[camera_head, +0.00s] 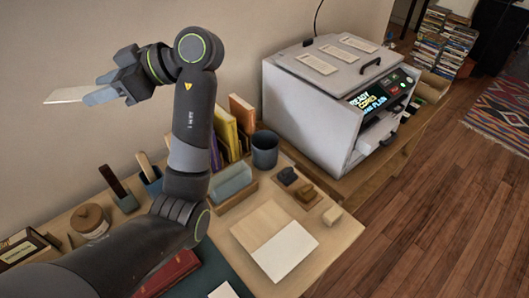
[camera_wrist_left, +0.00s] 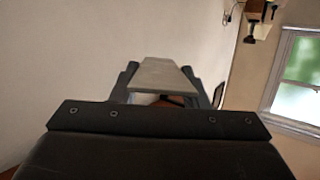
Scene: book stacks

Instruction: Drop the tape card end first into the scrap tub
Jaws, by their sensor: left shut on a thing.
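My left gripper (camera_head: 98,95) is raised high at the upper left, in front of the wall. It is shut on a thin pale card (camera_head: 64,95), likely the tape card, whose free end points left and lies nearly level. In the left wrist view the card (camera_wrist_left: 163,74) sits between the fingers of the gripper (camera_wrist_left: 168,92). A round dark blue-grey tub (camera_head: 265,150), likely the scrap tub, stands on the table next to the big machine, well right of and below the gripper. Its inside bottom is hidden. My right gripper is out of view.
A large grey machine (camera_head: 315,110) with a lit screen stands behind the tub. Upright books (camera_head: 243,115), a pale block in a wooden holder (camera_head: 231,181), small dark blocks (camera_head: 288,176) and a board with a white sheet (camera_head: 285,250) surround it. My left arm crosses the left side.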

